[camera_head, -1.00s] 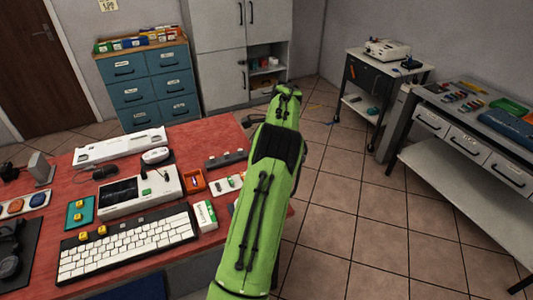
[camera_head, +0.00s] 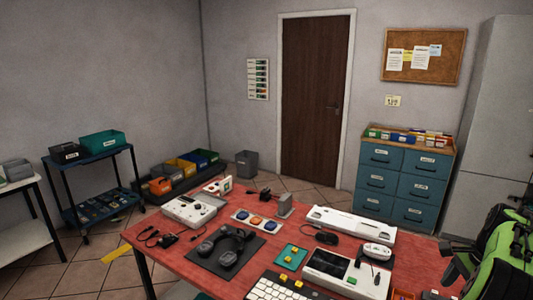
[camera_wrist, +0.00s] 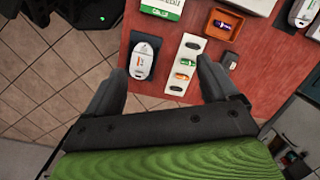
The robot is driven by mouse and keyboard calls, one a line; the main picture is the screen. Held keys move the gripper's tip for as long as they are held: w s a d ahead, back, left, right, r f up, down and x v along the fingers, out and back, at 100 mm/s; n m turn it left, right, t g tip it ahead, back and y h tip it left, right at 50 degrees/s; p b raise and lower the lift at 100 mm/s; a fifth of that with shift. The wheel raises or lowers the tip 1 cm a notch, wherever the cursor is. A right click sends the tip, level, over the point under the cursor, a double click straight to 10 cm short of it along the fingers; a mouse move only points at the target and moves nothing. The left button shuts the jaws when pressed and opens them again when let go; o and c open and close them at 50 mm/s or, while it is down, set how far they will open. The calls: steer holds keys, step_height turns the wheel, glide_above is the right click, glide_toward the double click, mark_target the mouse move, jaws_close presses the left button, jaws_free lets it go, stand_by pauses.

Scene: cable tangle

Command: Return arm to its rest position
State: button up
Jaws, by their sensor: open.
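My green arm (camera_head: 500,262) shows at the right edge of the head view, beside the red table's right end. In the wrist view, the two dark fingers of my gripper (camera_wrist: 159,90) are spread apart over the table's edge. Nothing is held between them. A white mouse-like device (camera_wrist: 143,60) and a pale strip with small coloured parts (camera_wrist: 186,64) lie on the red table (camera_wrist: 180,20) below the fingers.
The red table (camera_head: 150,243) carries a black mat with headphones (camera_head: 228,250), a keyboard (camera_head: 280,289) and other devices. Blue drawers (camera_head: 405,180) stand behind it. A dark cart (camera_head: 97,177) stands at the left. Tiled floor (camera_wrist: 50,75) beside the table is clear.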

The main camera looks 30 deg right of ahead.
steer(key=w+a+r+n+h, duration=0.1)
steer(key=w+a+r+n, duration=0.5)
steer(key=w+a, duration=0.5)
steer(key=w+a+r+n+h, duration=0.1)
steer(key=w+a+r+n, duration=0.15)
steer(key=a, duration=0.45)
steer(key=w+a+r+n, duration=0.1)
steer(key=a+n, duration=0.2)
steer(key=a, duration=0.4)
steer(key=s+a+f+n+t, duration=0.1)
steer(key=s+a+n, duration=0.2)
steer(key=a, duration=0.4)
steer(key=s+a+f+n+t, duration=0.1)
steer(key=s+a+n, duration=0.3)
steer(key=a, duration=0.3)
steer(key=s+a+f+n+t+y, duration=0.1)
steer(key=s+a+n+t, duration=0.1)
steer(key=a+n, duration=0.4)
steer(key=shift+s+a+f, duration=0.25)
steer(key=shift+s+a, duration=0.2)
steer(key=shift+s, duration=0.25)
